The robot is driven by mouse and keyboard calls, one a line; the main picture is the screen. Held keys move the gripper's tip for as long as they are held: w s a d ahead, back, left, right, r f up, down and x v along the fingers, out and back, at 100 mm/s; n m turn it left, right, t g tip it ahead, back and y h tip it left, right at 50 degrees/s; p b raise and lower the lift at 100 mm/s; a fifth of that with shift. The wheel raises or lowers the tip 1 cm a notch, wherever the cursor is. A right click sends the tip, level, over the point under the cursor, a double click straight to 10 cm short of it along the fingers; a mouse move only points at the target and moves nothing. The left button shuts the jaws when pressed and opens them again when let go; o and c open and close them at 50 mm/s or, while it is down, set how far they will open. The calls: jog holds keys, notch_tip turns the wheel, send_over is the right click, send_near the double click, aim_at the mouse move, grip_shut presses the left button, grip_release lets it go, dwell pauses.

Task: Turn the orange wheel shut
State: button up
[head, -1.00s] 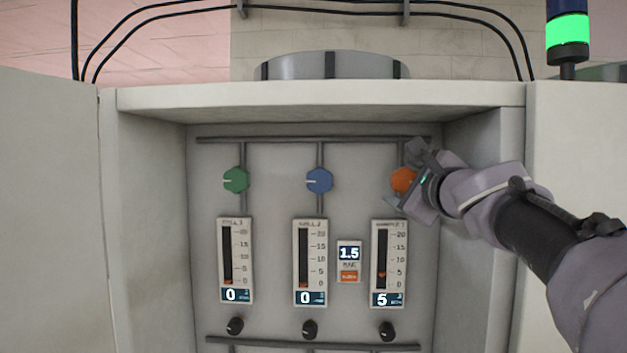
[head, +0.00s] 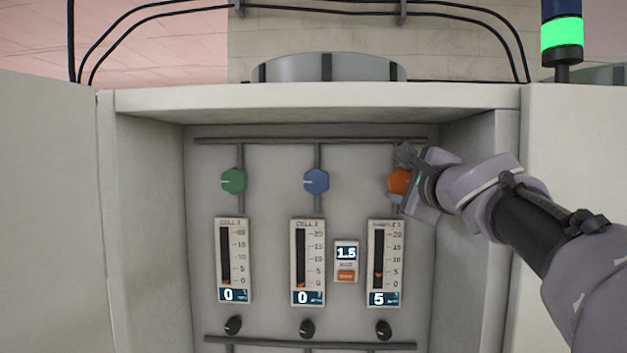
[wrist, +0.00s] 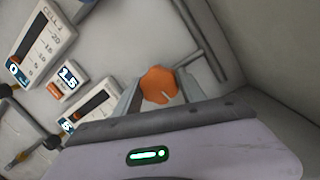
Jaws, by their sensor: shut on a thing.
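The orange wheel (head: 397,181) is on the right-hand pipe at the back of the open cabinet, above the right gauge (head: 385,262), which reads 5. It also shows in the wrist view (wrist: 158,84), with a pale line on its face. My gripper (head: 402,180) reaches in from the right and is shut on the wheel. In the wrist view my gripper (wrist: 157,90) has a finger on either side of it. The gripper body hides part of the wheel in the head view.
A green wheel (head: 233,181) and a blue wheel (head: 316,181) sit to the left, above gauges reading 0. A small display (head: 346,254) reads 1.5. Black knobs (head: 307,328) are below. The cabinet's right wall (head: 477,225) is close to my arm.

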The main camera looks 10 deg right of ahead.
jog(key=n+g+p, duration=0.1)
jog(key=n, duration=0.4)
jog(key=shift+h, duration=0.3)
jog(key=n+p, duration=0.1)
jog(key=n, duration=0.3)
jog(key=shift+g+h, duration=0.3)
jog(key=n+h, duration=0.1)
jog(key=n, duration=0.2)
jog(key=shift+n+g, duration=0.3)
jog(key=shift+n, duration=0.1)
jog(key=n+h+b, duration=0.1)
jog(key=n, duration=0.2)
jog(key=shift+a+f, duration=0.1)
jog(key=shift+f, duration=0.05)
jog(key=n+b, duration=0.2)
jog(key=n, duration=0.1)
jog(key=shift+h, duration=0.4)
jog(key=n+h+b, duration=0.1)
jog(key=n+b, duration=0.1)
jog(key=n, duration=0.2)
jog(key=n+b, duration=0.2)
jog(key=n, duration=0.2)
jog(key=shift+h, duration=0.4)
jog(key=shift+n+t+b, duration=0.4)
jog(key=shift+n+b, duration=0.15)
jog(key=shift+n, duration=0.85)
jog(key=shift+r, duration=0.25)
